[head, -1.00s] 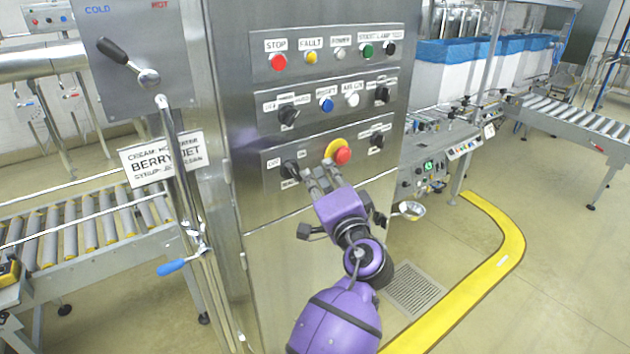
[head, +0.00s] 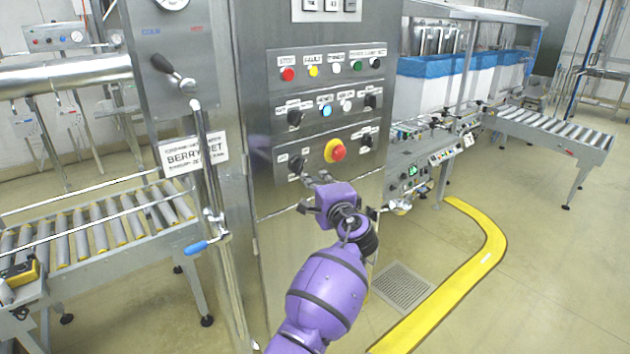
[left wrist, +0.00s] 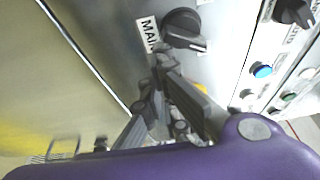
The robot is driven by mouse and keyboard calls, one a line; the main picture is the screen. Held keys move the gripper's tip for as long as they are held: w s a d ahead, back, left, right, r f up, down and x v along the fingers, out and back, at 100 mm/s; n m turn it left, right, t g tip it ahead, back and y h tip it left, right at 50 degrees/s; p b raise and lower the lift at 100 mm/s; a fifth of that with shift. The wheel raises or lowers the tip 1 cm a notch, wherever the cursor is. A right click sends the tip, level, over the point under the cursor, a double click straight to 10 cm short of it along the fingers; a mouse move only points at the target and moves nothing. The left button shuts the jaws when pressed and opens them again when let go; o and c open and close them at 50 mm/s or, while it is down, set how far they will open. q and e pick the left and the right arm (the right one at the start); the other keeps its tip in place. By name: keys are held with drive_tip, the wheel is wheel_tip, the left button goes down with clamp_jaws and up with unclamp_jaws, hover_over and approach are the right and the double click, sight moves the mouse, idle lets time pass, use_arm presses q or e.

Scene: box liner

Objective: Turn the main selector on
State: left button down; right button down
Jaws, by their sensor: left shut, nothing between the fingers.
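The main selector is a black rotary knob (head: 297,165) at the left of the lowest panel row, beside the red emergency button (head: 334,151). In the left wrist view the same knob (left wrist: 182,26) stands beside a label reading "MAI…", its grip bar slanting down to the right. My left gripper (head: 316,179) is shut and empty, just below and right of the knob in the head view. In the left wrist view its fingertips (left wrist: 160,62) are close to the knob's lower edge; I cannot tell whether they touch. My right gripper is not in view.
More knobs and coloured buttons (head: 326,110) fill the rows above. A roller conveyor (head: 90,228) is at left. A smaller control console (head: 412,172) is at right. Open floor lies beyond the yellow line (head: 455,290).

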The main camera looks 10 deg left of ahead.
use_arm(q)
drive_tip(key=shift+s+a+f, duration=0.35)
drive_tip(key=shift+f, duration=0.05)
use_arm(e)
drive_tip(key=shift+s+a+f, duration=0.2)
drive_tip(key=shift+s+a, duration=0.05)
use_arm(q)
drive_tip(key=shift+s+a, duration=0.1)
drive_tip(key=shift+s, duration=0.05)
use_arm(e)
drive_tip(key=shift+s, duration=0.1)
use_arm(q)
drive_tip(key=shift+f, duration=0.15)
